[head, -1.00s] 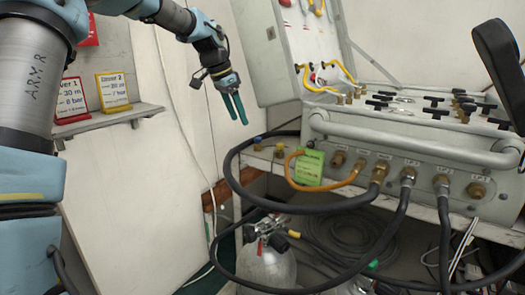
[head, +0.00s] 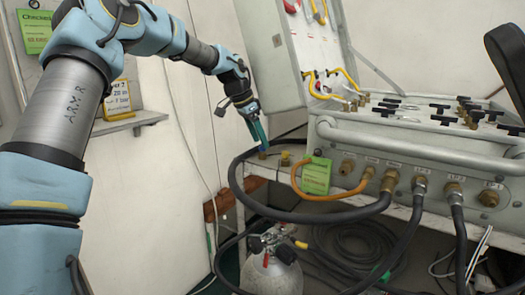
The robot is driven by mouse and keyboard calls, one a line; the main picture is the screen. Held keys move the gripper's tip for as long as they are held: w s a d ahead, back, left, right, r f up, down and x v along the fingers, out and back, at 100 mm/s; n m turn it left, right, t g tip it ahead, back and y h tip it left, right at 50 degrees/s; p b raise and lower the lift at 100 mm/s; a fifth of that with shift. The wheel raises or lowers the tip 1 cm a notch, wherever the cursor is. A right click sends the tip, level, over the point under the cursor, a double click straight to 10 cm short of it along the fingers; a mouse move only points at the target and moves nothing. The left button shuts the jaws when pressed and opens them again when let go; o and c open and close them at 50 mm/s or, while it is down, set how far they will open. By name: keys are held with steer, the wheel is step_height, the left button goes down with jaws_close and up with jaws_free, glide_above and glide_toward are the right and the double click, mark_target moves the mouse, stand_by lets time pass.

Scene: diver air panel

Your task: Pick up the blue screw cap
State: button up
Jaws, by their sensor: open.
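The small blue screw cap (head: 262,149) is at the left end of the bench, mostly hidden by my fingertips. My gripper (head: 260,138) points down with its green fingers at the cap. The jaws are open. From this view I cannot tell whether the fingers straddle the cap or stand just in front of or above it.
The grey air panel (head: 430,165) and a green tag (head: 316,175) are further right. A thick black hose (head: 233,185) loops close by. A gas cylinder (head: 270,275) stands below.

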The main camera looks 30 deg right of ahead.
mark_target(262, 151)
steer(key=x, duration=0.3)
steer(key=shift+w+d+f, duration=0.1)
steer(key=shift+d+f, duration=0.05)
steer(key=shift+f, duration=0.2)
steer(key=shift+c, duration=0.2)
jaws_close()
